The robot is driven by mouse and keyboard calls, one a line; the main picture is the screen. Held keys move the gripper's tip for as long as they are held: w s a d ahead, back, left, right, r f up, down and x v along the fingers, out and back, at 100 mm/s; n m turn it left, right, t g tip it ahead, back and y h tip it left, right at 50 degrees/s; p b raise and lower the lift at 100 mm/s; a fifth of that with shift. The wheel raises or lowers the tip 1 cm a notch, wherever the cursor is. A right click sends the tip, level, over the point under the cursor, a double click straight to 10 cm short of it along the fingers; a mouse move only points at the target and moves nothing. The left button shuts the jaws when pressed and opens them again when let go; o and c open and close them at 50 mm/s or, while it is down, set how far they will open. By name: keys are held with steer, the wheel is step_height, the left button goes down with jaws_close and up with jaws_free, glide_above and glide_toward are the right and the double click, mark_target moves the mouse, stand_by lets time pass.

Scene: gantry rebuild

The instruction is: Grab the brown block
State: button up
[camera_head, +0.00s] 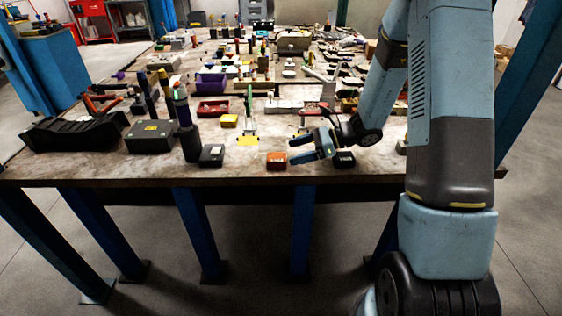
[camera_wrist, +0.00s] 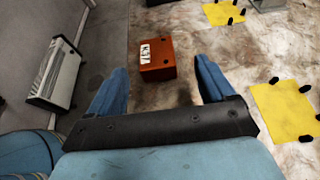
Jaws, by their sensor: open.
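The brown block (camera_head: 276,160) is a small orange-brown box near the front edge of the table (camera_head: 340,178). In the wrist view the brown block (camera_wrist: 157,60) shows a white label with dark marks and lies ahead of my fingers, between their lines. My gripper (camera_head: 303,149) is open and empty, just right of the block in the head view. In the wrist view its two blue fingers (camera_wrist: 162,75) are spread wide. No contact with the block shows.
A black block (camera_head: 344,159) sits right of my gripper. A dark block (camera_head: 212,155) and an upright dark cylinder (camera_head: 190,142) stand to the left. A yellow patch (camera_wrist: 285,108) lies on the tabletop. Crowded parts and tools fill the table behind.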

mark_target(280, 157)
steer(key=shift+x, duration=2.75)
steer(key=shift+s, duration=0.2)
jaws_close()
